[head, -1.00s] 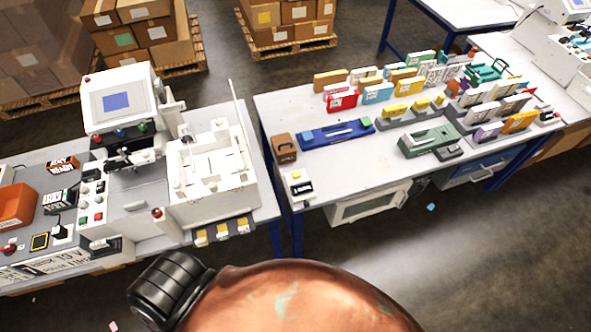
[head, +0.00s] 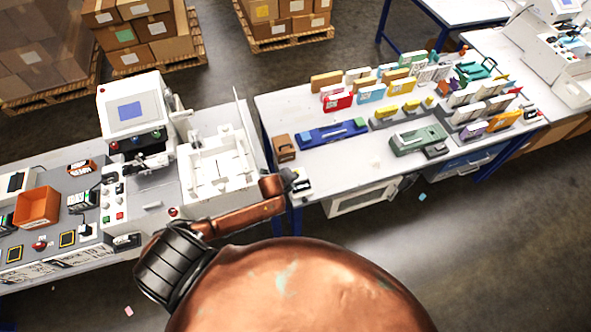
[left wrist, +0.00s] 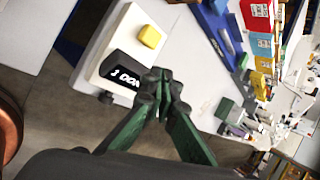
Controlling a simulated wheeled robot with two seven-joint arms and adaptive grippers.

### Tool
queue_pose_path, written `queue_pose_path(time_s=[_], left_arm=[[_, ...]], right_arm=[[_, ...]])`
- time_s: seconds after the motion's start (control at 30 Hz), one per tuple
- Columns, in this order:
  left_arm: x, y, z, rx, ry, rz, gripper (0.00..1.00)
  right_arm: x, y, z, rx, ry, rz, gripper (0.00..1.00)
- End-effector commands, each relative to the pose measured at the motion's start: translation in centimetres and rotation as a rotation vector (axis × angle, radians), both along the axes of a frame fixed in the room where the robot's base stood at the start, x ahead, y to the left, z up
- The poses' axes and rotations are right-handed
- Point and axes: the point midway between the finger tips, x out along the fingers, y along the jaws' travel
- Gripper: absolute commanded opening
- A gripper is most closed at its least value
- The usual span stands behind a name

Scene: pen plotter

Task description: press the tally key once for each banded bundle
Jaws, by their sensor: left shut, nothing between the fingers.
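The tally counter is a small white box (head: 303,193) at the left front corner of the right-hand table. In the left wrist view, the counter box (left wrist: 97,62) has a raised yellow key (left wrist: 151,36) and a black display (left wrist: 122,71) whose visible text starts "1 DON"; the rest is hidden. My left gripper (head: 292,180) is over the counter and covers part of it. In the left wrist view, its green fingers (left wrist: 163,84) are shut and empty, by the display's end and off to the side of the key. Several upright coloured packs (head: 372,93) stand farther back; their bands are too small to tell.
A brown box (head: 284,147) and a blue tray (head: 333,134) lie behind the counter. A grey-green device (head: 418,139) stands at right. A white machine (head: 218,165) fills the left bench's end, across a gap. The tabletop's front middle is clear.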

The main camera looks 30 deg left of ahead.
Motion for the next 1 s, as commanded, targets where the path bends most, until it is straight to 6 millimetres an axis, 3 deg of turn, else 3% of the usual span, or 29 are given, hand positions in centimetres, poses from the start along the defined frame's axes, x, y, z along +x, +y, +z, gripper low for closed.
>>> queue_pose_path(time_s=[0.03,0.1,0.27,0.73,1.0], left_arm=[[2.0,1.3,1.3,0.097,-0.025,-0.099,0.0],[3.8,2.2,2.3,0.195,-0.049,-0.208,0.0],[5.8,3.5,3.5,0.313,-0.074,-0.33,0.0],[6.0,3.6,3.3,0.326,-0.078,-0.346,0.0],[5.9,3.6,1.3,0.325,-0.076,-0.345,0.0]], right_arm=[[0.0,-0.1,0.5,-0.001,0.0,0.0,0.37],[0.0,-0.1,0.8,-0.001,0.0,0.0,0.37],[0.0,-0.2,1.0,-0.002,0.0,0.0,0.37],[0.0,-0.2,0.7,-0.002,0.0,-0.001,0.37],[0.0,-0.2,-1.3,-0.002,0.0,-0.001,0.37]])
